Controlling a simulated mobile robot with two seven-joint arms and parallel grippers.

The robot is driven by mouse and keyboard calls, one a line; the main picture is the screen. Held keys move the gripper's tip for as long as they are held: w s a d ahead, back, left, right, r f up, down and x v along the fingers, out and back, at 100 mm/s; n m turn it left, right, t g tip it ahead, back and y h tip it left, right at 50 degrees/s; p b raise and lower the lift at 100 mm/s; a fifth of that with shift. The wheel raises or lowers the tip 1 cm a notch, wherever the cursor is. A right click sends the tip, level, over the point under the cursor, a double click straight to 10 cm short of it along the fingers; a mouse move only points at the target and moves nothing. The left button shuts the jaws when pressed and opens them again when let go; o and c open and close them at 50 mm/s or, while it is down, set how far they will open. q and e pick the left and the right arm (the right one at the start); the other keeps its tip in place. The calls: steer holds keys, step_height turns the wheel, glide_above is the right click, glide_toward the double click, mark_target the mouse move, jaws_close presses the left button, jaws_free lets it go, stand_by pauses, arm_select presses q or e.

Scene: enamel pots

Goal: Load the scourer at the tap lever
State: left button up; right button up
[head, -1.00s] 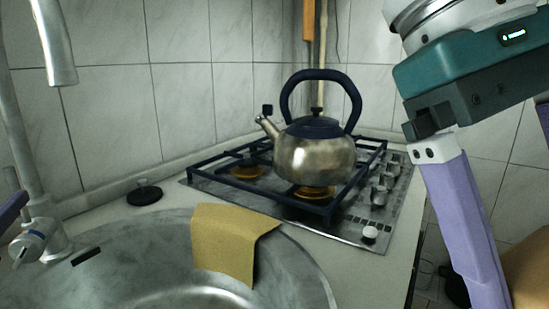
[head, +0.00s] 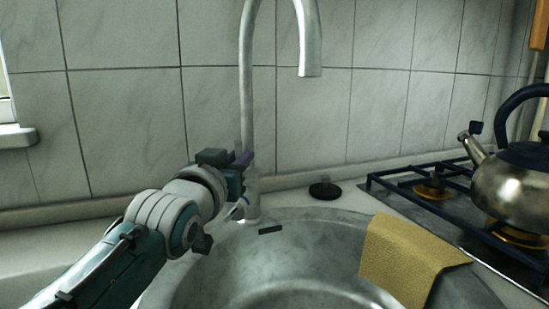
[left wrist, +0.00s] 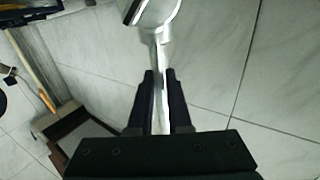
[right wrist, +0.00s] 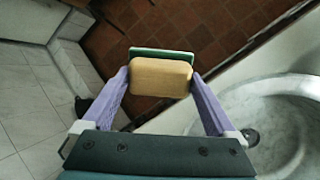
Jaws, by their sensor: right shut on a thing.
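The scourer (right wrist: 160,77), a yellow sponge block with a green layer, is held between the two purple fingers of my right gripper (right wrist: 160,82). The right gripper is outside the head view. The tall metal tap (head: 246,90) stands behind the sink in the head view. Its lever (head: 239,208) is low on the left of the tap base and partly hidden by my left gripper (head: 243,160). In the left wrist view the dark fingers of this gripper (left wrist: 159,75) are a little apart, with tap metal (left wrist: 161,60) showing between and beyond them. Contact is unclear.
The round metal sink (head: 300,250) has a yellow cloth (head: 405,262) over its right rim. A black plug (head: 325,190) lies behind it. A metal kettle (head: 512,185) stands on the hob (head: 400,180) at the right. A tiled wall closes the back.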

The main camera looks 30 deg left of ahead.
arm_select(q)
jaws_close()
stand_by(0.9)
steer(key=shift+s+f+b, duration=0.2)
steer(key=shift+f+b, duration=0.15)
steer(key=shift+b, duration=0.45)
arm_select(e)
steer(key=shift+f, duration=0.8)
arm_select(q)
steer(key=shift+s+d+t+b, duration=0.1)
steer(key=shift+s+t+b, duration=0.1)
steer(key=shift+t+b, duration=0.2)
arm_select(e)
steer(key=shift+f, duration=0.35)
arm_select(q)
steer(key=shift+r, duration=0.15)
arm_select(e)
steer(key=shift+f, duration=0.1)
arm_select(q)
steer(key=shift+r, duration=0.15)
steer(key=o, duration=0.5)
jaws_free()
steer(key=shift+s, duration=0.2)
arm_select(e)
steer(key=shift+r, duration=0.2)
